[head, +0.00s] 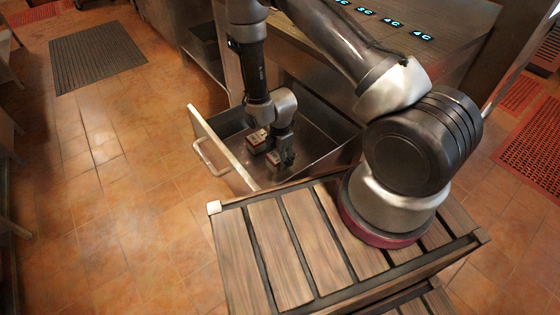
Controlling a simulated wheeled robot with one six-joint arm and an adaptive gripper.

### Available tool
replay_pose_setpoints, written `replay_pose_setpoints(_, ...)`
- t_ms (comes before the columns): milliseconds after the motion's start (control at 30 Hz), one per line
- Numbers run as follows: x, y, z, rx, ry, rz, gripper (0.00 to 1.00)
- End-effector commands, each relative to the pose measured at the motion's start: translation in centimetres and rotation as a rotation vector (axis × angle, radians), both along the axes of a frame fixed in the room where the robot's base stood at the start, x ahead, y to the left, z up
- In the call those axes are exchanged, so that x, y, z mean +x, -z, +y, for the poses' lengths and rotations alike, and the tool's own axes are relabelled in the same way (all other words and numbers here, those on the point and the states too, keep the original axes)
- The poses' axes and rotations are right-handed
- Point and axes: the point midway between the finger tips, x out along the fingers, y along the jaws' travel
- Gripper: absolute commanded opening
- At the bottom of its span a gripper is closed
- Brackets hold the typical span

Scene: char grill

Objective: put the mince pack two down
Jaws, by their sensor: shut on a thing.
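My gripper (284,160) reaches down into an open metal drawer (325,135). It is shut on a small red and white pack (273,157), taken to be mince pack two, low inside the drawer. My fingers hide part of this pack, and any label on it is too small to read. I cannot tell whether its underside touches the drawer floor. A second red and pale pack (257,140) is just to the left, close to the held one.
The drawer front (215,145), with a bar handle (207,158), stands pulled out at the left. A counter (455,22) with small lit displays is above and behind the drawer. A dark floor mat (97,57) lies far left.

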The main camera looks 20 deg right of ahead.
Motion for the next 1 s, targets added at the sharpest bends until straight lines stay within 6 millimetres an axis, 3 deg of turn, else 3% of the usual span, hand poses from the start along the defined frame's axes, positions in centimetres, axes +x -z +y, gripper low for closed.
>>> replay_pose_setpoints(167,-0.1,2.5,0.0,-0.001,0.001,0.002,0.25)
replay_pose_setpoints(567,-0.1,3.0,0.0,-0.001,0.002,0.002,0.25)
replay_pose_setpoints(600,0.0,3.0,0.0,0.0,0.002,0.001,0.66)
replay_pose_setpoints(667,0.0,2.9,0.0,0.0,0.002,0.001,0.77)
replay_pose_setpoints(1000,0.0,2.9,0.0,0.0,0.002,0.001,0.8)
